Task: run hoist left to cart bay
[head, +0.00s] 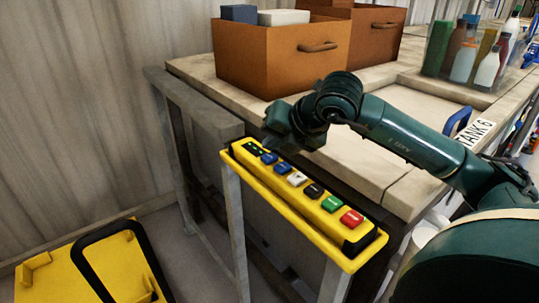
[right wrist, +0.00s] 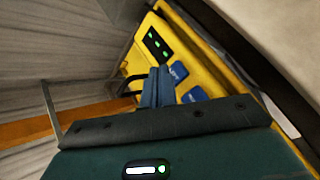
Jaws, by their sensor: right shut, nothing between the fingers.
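A yellow control box (head: 300,200) sits in a yellow tray on a grey stand. It carries a row of buttons: two blue, then white, black, green (head: 331,203) and red (head: 351,218). A small dark panel with green lights is at its far end and also shows in the right wrist view (right wrist: 157,43). My right gripper (head: 270,146) is shut and empty over the far end, by the first blue button (head: 268,158). In the right wrist view its closed fingers (right wrist: 157,78) are beside two blue buttons (right wrist: 179,71). I cannot tell whether they touch one. My left gripper is out of view.
A yellow cart (head: 65,262) with a black handle stands on the floor at lower left. Brown bins (head: 262,58) and a clear container of bottles (head: 470,60) stand on the counter behind. A TANK 6 label (head: 475,133) is on the counter at right.

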